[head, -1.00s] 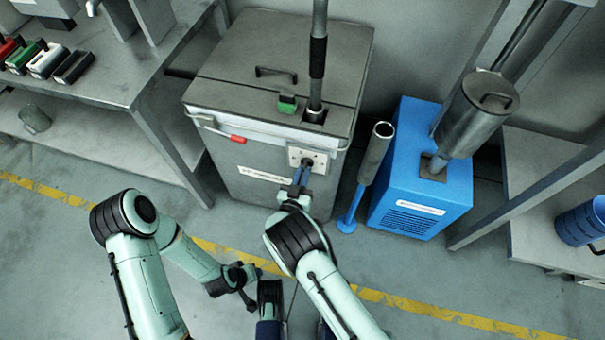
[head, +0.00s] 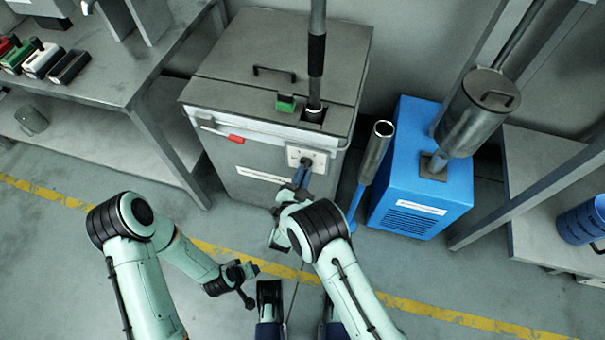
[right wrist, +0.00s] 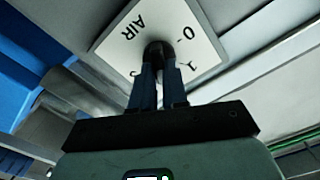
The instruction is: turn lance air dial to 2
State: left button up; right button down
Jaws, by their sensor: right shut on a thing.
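The air dial's white plate (head: 293,153) is on the front of the grey cabinet, near its upper right corner. In the right wrist view the plate (right wrist: 198,42) shows "AIR", a "0" and other marks partly hidden by my fingers. The dark round dial knob (right wrist: 158,52) sits on the plate. My right gripper (right wrist: 159,72) is shut on this knob; in the head view the gripper (head: 304,168) reaches it from below. The knob's pointer is not clear. My left gripper (head: 247,282) hangs low in front of the cabinet, away from the dial, its jaws unclear.
The grey cabinet (head: 225,70) has a red-handled latch (head: 236,138), a green block (head: 285,103) and an upright lance (head: 317,60). A blue unit (head: 410,190) and a grey tube (head: 375,150) stand close on the right. A workbench (head: 110,85) is at left.

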jog(key=shift+w, duration=0.1)
dwell(0.3)
jog(key=c, duration=1.1)
grip_release()
jog(key=shift+c, duration=0.2)
pick_arm(q)
jog(key=shift+g+h, duration=0.3)
jog(key=shift+g, duration=0.2)
jog(key=s, duration=0.1)
jog(key=s+d+r+p, duration=0.2)
jog(key=shift+s+r, duration=0.25)
jog(key=shift+s, duration=0.05)
pick_arm(e)
jog(key=v, duration=1.3)
jog(key=shift+s, duration=0.2)
